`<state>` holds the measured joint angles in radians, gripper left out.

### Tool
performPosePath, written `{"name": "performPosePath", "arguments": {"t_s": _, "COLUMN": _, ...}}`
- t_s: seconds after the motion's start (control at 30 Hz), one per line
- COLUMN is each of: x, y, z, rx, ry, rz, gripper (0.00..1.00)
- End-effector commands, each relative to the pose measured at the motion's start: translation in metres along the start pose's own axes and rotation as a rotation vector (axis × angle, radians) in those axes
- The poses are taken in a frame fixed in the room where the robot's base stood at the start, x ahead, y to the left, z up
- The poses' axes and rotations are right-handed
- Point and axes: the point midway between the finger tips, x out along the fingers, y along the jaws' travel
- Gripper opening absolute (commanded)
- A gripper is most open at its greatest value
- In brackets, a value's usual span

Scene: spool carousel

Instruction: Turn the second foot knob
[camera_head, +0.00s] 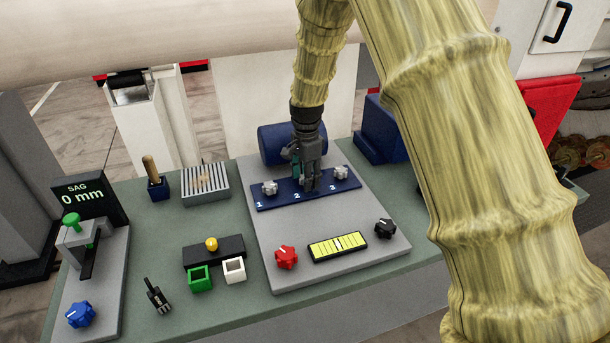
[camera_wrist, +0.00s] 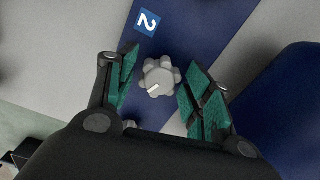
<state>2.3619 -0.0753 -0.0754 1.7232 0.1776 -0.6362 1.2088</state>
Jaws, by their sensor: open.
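The second foot knob (camera_wrist: 158,78) is a light grey lobed knob beside the label 2 (camera_wrist: 147,21) in the wrist view. A small pale mark shows on its top. My gripper (camera_wrist: 155,92) is open, with its green-padded fingers on either side of the knob and gaps showing. In the head view my gripper (camera_head: 308,186) hides this knob on the dark blue strip (camera_head: 262,203). Knob 1 (camera_head: 269,188) stands to its left and knob 3 (camera_head: 340,172) to its right on the same strip. How deep the fingers reach is unclear.
The grey plate (camera_head: 300,228) also holds a red knob (camera_head: 286,257), a yellow level (camera_head: 338,246) and a black knob (camera_head: 385,228). A blue cylinder (camera_head: 275,144) lies behind the strip. A display (camera_head: 84,196) reads SAG 0 mm at the left.

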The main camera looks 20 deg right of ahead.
Motion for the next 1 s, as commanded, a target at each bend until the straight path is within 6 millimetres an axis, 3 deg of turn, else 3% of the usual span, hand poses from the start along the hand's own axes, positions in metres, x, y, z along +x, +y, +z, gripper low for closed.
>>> {"name": "performPosePath", "arguments": {"t_s": 0.13, "x": 0.004, "y": -0.006, "z": -0.001, "rx": -0.001, "ry": -0.001, "rz": 0.005, "gripper": 0.5}}
{"name": "performPosePath", "arguments": {"t_s": 0.4, "x": 0.009, "y": -0.011, "z": -0.002, "rx": -0.001, "ry": -0.002, "rz": 0.011, "gripper": 0.04}}
{"name": "performPosePath", "arguments": {"t_s": 1.0, "x": 0.004, "y": -0.013, "z": -0.001, "rx": -0.074, "ry": -0.004, "rz": 0.006, "gripper": 0.04}}
